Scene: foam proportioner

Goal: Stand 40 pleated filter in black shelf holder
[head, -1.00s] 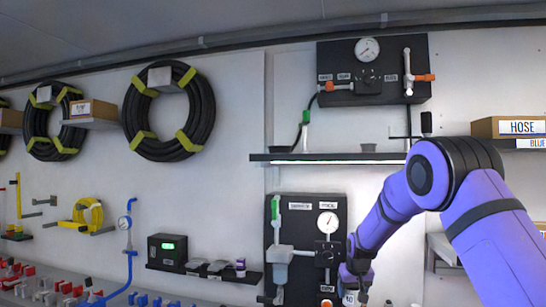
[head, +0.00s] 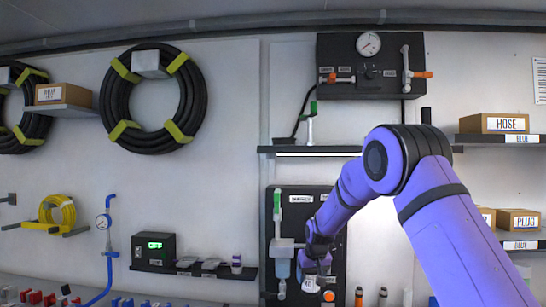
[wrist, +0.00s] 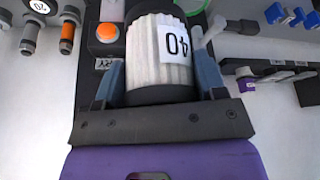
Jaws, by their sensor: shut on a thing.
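The white pleated filter labelled 40 (wrist: 150,60) has dark ends and is between the two fingers of my gripper (wrist: 158,80) in the wrist view. My gripper is shut on it. In the head view the filter (head: 309,284) shows its 40 label under my gripper (head: 314,268), in front of the lower black panel (head: 285,212). A long black shelf (head: 300,150) with a bright strip under it is above. My arm covers its right part, so I cannot see a holder there.
A lower black shelf (head: 195,270) with small items is at the left. Boxes (head: 500,124) stand on shelves at the right. Orange-tipped parts (head: 359,295) are below right.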

